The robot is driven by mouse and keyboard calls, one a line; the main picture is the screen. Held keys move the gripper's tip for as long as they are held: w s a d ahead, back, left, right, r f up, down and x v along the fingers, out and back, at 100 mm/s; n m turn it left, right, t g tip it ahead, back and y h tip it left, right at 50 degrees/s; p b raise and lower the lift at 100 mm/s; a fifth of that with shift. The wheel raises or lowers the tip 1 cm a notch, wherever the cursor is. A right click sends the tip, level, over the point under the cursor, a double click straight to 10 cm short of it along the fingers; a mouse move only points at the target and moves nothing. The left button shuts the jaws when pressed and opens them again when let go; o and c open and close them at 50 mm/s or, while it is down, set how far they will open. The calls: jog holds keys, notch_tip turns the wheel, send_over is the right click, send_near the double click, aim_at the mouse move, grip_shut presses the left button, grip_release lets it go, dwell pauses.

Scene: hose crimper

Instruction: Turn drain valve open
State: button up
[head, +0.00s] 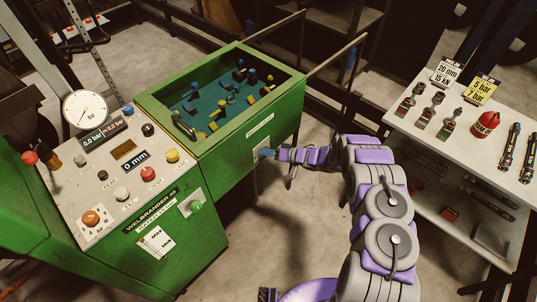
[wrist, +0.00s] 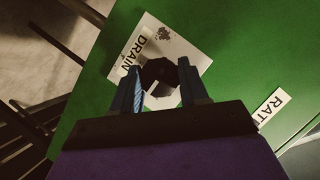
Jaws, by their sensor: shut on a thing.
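The drain valve is a dark knob (wrist: 158,72) on a white plate marked DRAIN (wrist: 187,48), fixed to the green side of the machine. In the head view the plate (head: 258,163) sits on the right side of the green box. My gripper (wrist: 160,88) has its two blue fingers on either side of the knob and is shut on it. In the head view my gripper (head: 267,153) meets the plate, and it hides most of the knob there.
The green machine (head: 225,143) has an open bin with several blue and yellow pieces. Its control panel (head: 120,170) with gauge and knobs is at left. A white table (head: 470,135) with tools stands at right. Concrete floor (head: 250,225) is clear below my arm.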

jog(key=shift+w+d, duration=0.2)
jog(key=o, duration=0.8)
jog(key=shift+f, duration=0.1)
jog(key=shift+o, duration=1.2)
jog(key=p+v, duration=0.3)
jog(key=v, duration=1.4)
jog(key=shift+d, duration=0.2)
